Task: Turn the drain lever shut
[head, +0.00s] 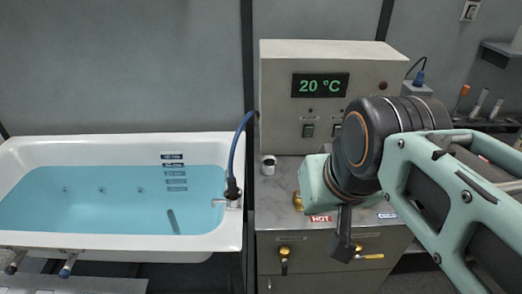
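Below the front rim of the bathtub (222,246), at the far left, two small lever-like fittings stick out. The tub holds blue water. My gripper (342,248) points down in front of the cabinet at the right, far from these fittings. Its dark fingers are seen edge-on, so their opening does not show. No object is visible in it.
A cabinet has brass levers at the left (284,262) and right (370,256), under HOT (321,218) and COLD (387,215) labels. The right one is close to my gripper. A control box (282,85) reads 20 °C. A blue hose (236,150) runs to the tub rim.

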